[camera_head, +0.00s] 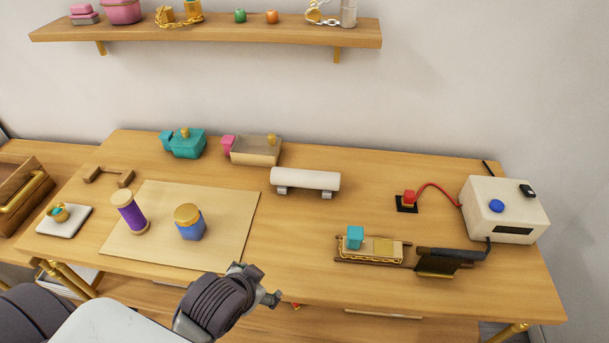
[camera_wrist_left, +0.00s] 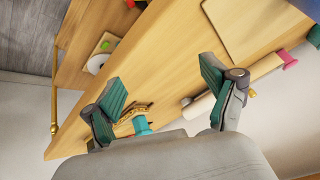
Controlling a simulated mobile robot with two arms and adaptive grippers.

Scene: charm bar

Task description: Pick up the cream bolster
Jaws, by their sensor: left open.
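The cream bolster (camera_head: 312,181) is a pale cylinder lying on its side on two small grey supports, at the back middle of the table in the head view. In the left wrist view the bolster (camera_wrist_left: 199,107) shows beside the right-hand finger, which hides part of it. My left gripper (camera_head: 257,283) is at the table's front edge, nearer the camera than the bolster and apart from it. It also shows in the left wrist view (camera_wrist_left: 160,80), its fingers wide apart with nothing between them. My right gripper is not in view.
A cream box with a pink end (camera_head: 255,150) stands left of the bolster. A gold tray with a teal cube (camera_head: 355,237) lies front right. A blue jar (camera_head: 189,222) and purple spool (camera_head: 129,212) stand on a mat (camera_head: 160,253). A shelf (camera_head: 220,33) hangs above.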

